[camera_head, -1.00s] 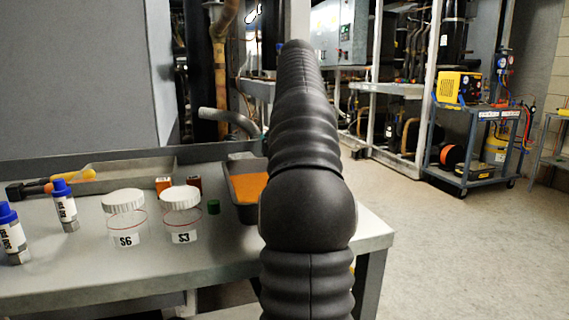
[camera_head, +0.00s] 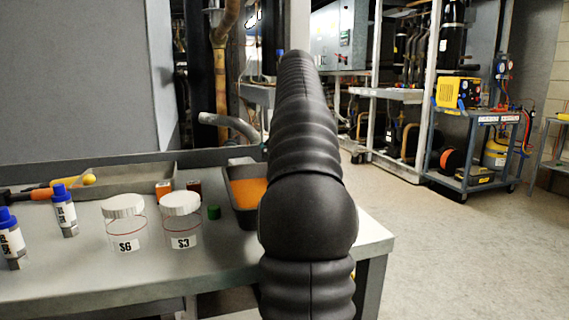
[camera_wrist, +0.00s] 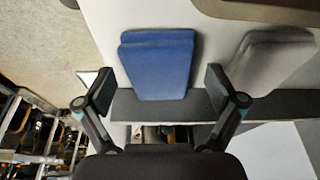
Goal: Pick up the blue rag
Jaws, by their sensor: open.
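The blue rag (camera_wrist: 155,65) is a folded, layered pad lying flat on the pale tabletop in the wrist view. My gripper (camera_wrist: 158,84) is open, with one finger left of the rag and one right of it. The fingertips appear near the rag's lower half, and nothing is held between them. I cannot tell the height of the fingers above the table. In the head view my black arm hides the rag and the gripper.
A grey folded rag (camera_wrist: 270,62) lies just right of the right finger. A dark tray edge (camera_wrist: 260,10) is at the top right. In the head view, jars (camera_head: 181,220), blue-capped bottles (camera_head: 64,210) and a tray with orange contents (camera_head: 243,215) stand on the table (camera_head: 120,272).

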